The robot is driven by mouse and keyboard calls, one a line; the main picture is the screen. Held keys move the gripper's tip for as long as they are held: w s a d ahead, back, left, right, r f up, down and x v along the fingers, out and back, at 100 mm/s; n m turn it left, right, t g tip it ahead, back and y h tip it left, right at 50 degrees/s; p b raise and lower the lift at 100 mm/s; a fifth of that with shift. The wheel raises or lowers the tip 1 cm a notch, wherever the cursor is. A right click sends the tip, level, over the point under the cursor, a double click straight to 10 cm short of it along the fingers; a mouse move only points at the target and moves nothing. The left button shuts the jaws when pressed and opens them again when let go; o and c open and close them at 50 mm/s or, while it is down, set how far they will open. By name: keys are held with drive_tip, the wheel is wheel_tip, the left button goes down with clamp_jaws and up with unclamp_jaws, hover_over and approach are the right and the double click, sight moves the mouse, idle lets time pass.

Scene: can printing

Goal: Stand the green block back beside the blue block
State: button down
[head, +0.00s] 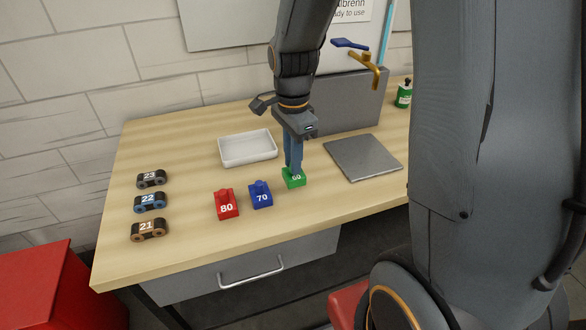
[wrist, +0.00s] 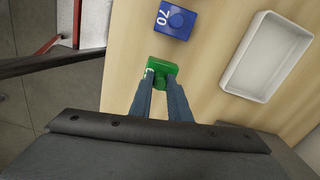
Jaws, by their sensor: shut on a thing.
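The green block (head: 294,180), marked 60, is at the right end of the row of blocks on the wooden table. My gripper (head: 293,166) points down and is shut on the top of the green block. The wrist view also shows the green block (wrist: 160,72) between my fingertips (wrist: 161,72). The blue block (head: 260,195), marked 70, stands to the left of the green block with a gap between them. It also shows in the wrist view (wrist: 175,20). I cannot tell whether the green block touches the table.
A red block (head: 227,205) marked 80 stands left of the blue block. A white tray (head: 248,149) lies behind, and a grey plate (head: 363,158) lies to the right. Several numbered rollers (head: 150,229) line the left edge. The table front is clear.

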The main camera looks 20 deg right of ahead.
sight(292, 181)
drive_tip(key=shift+f+p, duration=0.3)
drive_tip(key=shift+f, duration=1.4)
drive_tip(key=shift+f, duration=0.15)
drive_tip(key=c, duration=1.7)
unclamp_jaws()
drive_tip(key=shift+o, duration=0.2)
